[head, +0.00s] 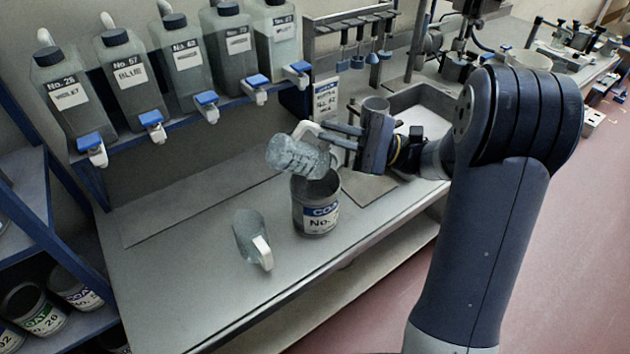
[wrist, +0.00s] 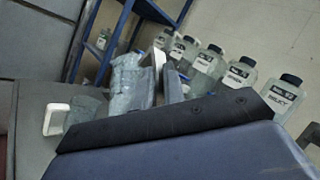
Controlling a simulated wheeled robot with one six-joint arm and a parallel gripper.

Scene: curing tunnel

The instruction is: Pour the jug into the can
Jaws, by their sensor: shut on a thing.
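My gripper (head: 338,136) is shut on the white handle of a translucent grey-blue jug (head: 292,157). The jug is tilted far over, nearly lying on its side, above the can. In the wrist view the jug (wrist: 126,88) shows beyond the gripper body. The can (head: 316,212) is dark, open-topped and upright on the bench, with a blue and white label reading "COA… No.". The jug covers part of the can's mouth. I cannot tell whether liquid is leaving the jug, and the can's inside is mostly hidden.
Several labelled bottles with blue-and-white taps line a rack behind. The bench front is clear.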

